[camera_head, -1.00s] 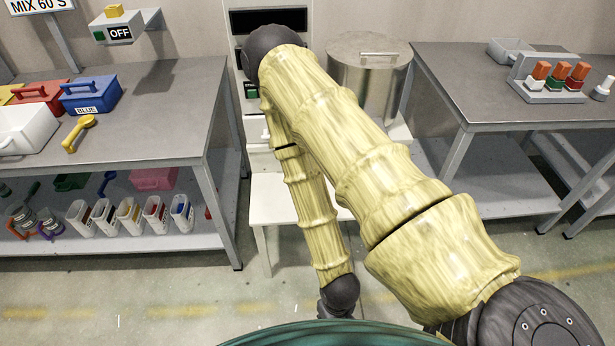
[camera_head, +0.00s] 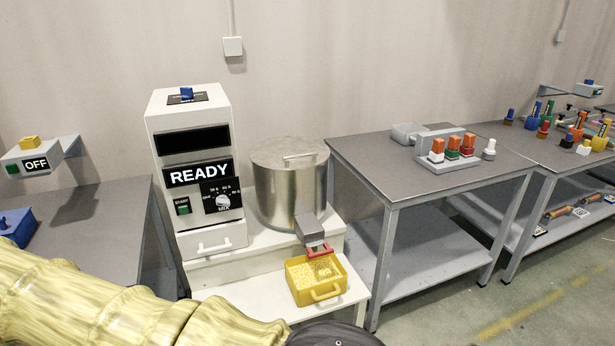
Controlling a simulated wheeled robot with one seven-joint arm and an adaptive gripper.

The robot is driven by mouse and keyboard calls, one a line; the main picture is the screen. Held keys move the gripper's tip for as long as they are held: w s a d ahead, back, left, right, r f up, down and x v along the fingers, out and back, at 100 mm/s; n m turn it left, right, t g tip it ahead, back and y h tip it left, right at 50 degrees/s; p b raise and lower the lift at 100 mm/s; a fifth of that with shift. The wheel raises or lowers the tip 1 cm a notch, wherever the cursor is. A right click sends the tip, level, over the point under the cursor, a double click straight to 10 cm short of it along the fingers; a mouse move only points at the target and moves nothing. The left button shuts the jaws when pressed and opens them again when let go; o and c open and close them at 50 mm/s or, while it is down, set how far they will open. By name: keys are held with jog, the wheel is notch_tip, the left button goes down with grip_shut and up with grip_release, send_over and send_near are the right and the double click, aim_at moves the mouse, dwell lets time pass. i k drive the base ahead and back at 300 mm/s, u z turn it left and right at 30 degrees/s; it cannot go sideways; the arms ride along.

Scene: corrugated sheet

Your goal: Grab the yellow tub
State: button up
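The yellow tub (camera_head: 303,298) stands upright on a low white stand (camera_head: 265,309). It holds pale yellow granular material, and its handle faces the front right. A grey spout with a red handle (camera_head: 320,250) sits just above the tub's back part and hides a little of it. My gripper is out of view. Only links of my arm, at the lower left and bottom middle, show.
A large metal drum (camera_head: 285,190) is behind the tub. A white machine reading READY (camera_head: 190,140) is to its left. A grey table (camera_head: 365,160) holding a rack of orange-topped items (camera_head: 450,160) stands to the right.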

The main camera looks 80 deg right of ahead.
aim_at(313, 281)
jog(key=u, duration=0.05)
jog(key=i, duration=1.55)
jog(key=z, duration=2.65)
